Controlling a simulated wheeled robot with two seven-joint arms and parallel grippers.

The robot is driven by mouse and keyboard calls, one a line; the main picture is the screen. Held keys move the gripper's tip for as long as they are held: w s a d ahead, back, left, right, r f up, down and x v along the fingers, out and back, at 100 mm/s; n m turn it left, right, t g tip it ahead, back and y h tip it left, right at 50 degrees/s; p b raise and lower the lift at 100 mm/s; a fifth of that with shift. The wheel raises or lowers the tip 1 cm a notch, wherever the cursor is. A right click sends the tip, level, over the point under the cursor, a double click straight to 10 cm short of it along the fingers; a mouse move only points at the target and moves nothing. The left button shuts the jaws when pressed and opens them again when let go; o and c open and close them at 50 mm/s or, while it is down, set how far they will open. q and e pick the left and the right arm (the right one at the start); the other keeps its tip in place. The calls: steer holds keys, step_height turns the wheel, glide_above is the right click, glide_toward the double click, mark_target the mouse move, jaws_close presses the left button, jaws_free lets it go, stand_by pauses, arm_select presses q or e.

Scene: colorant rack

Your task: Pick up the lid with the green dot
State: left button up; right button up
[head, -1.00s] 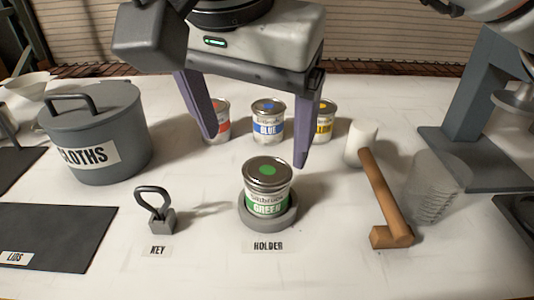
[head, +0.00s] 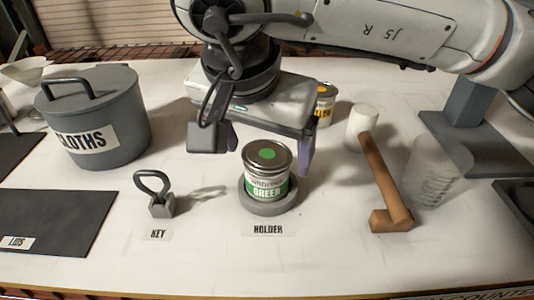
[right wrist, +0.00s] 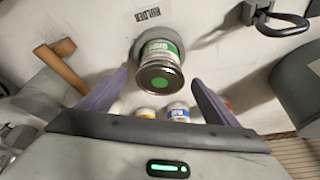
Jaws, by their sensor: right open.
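The lid with the green dot (head: 267,153) sits on top of the green can (head: 266,185), which stands upright in the grey round holder (head: 268,205). In the right wrist view the lid (right wrist: 160,82) shows between and ahead of the two fingers. My right gripper (head: 268,150) is open and empty, with its purple fingers behind and to either side of the can; the left finger is partly hidden by the wrist camera housing. The right wrist view shows both fingers (right wrist: 157,88) spread apart, not touching the can. My left gripper is not in view.
A key tool (head: 157,195) stands left of the holder, and a mallet (head: 384,185) lies to the right beside a clear cup (head: 436,172). A grey cloths pot (head: 95,125) and the dark lids mat (head: 60,220) are at left. A yellow can (head: 325,103) stands behind.

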steer(key=c, duration=1.1)
steer(key=shift+r, duration=0.15)
